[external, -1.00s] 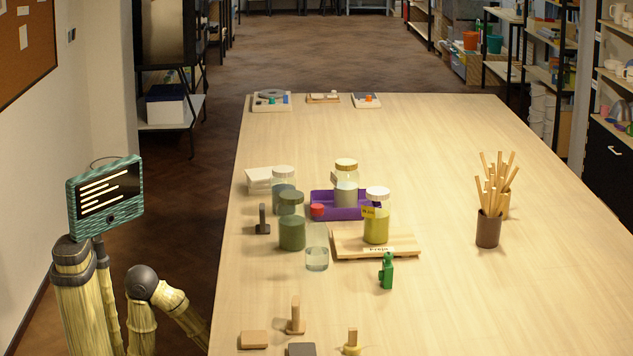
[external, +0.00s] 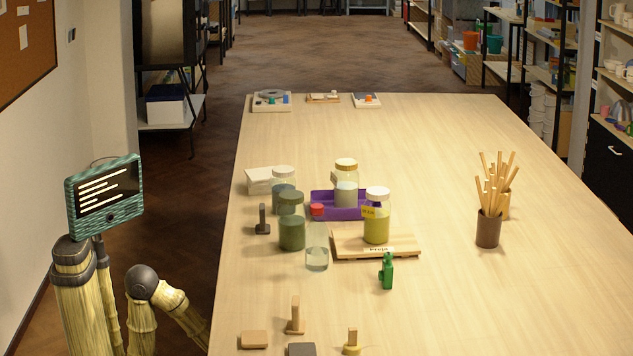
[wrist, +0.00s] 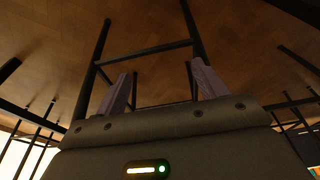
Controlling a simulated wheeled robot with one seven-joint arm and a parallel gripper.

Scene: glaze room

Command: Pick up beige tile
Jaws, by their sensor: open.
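A small flat beige tile (external: 254,339) lies on the near left of the long wooden table, close to its left edge. It lies flat with clear table around it. My gripper (wrist: 165,77) shows only in the wrist view, where its two pale fingers stand apart with nothing between them. The wrist view looks toward the brown floor and dark metal legs, and the tile is not in it. In the external view, only part of my arm shows left of the table and the gripper is out of sight.
A wooden block with an upright peg (external: 295,316), a dark block (external: 301,350) and a yellow-based peg (external: 352,343) stand near the tile. The right front is clear.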

